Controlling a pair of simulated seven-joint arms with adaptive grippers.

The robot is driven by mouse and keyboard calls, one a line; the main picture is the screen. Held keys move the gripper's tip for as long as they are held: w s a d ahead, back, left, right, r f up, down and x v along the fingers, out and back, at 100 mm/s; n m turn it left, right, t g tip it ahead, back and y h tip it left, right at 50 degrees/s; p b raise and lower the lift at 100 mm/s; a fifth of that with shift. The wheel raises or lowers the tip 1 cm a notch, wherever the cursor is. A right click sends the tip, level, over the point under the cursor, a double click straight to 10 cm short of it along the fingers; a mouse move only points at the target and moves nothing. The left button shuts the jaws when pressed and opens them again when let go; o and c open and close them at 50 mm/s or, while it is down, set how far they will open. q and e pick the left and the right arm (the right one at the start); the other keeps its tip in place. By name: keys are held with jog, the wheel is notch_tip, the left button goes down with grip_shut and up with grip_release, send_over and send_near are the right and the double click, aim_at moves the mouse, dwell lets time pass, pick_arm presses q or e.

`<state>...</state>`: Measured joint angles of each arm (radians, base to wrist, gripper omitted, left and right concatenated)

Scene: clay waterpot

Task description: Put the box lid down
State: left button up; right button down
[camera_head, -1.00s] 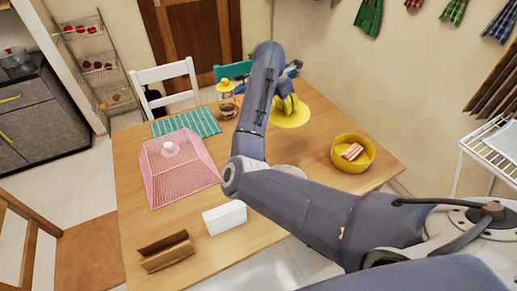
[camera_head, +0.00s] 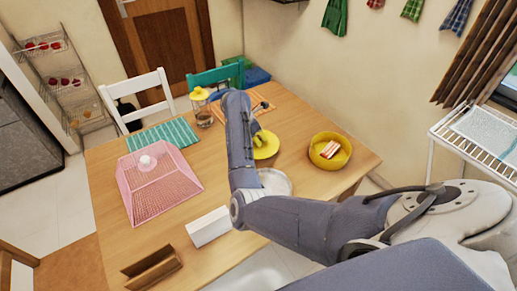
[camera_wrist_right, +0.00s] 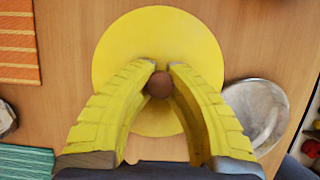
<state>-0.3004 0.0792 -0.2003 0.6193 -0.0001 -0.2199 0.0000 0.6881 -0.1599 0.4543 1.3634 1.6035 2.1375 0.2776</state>
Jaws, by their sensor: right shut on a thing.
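A round yellow lid (camera_head: 268,146) with a brown knob (camera_wrist_right: 159,85) is beside my right forearm in the head view. In the right wrist view the yellow fingers of my right gripper (camera_wrist_right: 161,70) are shut on the knob, and the lid (camera_wrist_right: 160,30) spreads out below them. I cannot tell whether the lid touches the table. A yellow round box (camera_head: 318,160) stands open to the right of the lid, with reddish-white strips (camera_head: 329,149) in it. My forearm hides most of the right gripper in the head view. My left gripper is not in view.
A metal dish (camera_wrist_right: 250,108) lies close beside the lid. An orange mat (camera_wrist_right: 18,45), a jar with a yellow top (camera_head: 203,112), a teal mat (camera_head: 165,136) and a pink mesh cover (camera_head: 158,185) are to the left. A white block (camera_head: 208,226) stands near the front.

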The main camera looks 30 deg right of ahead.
aim_at(258, 148)
jog(key=shift+f, duration=2.7)
jog(key=shift+f, duration=0.15)
jog(key=c, duration=1.4)
grip_release()
jog(key=shift+c, duration=0.2)
jog(key=v, duration=1.2)
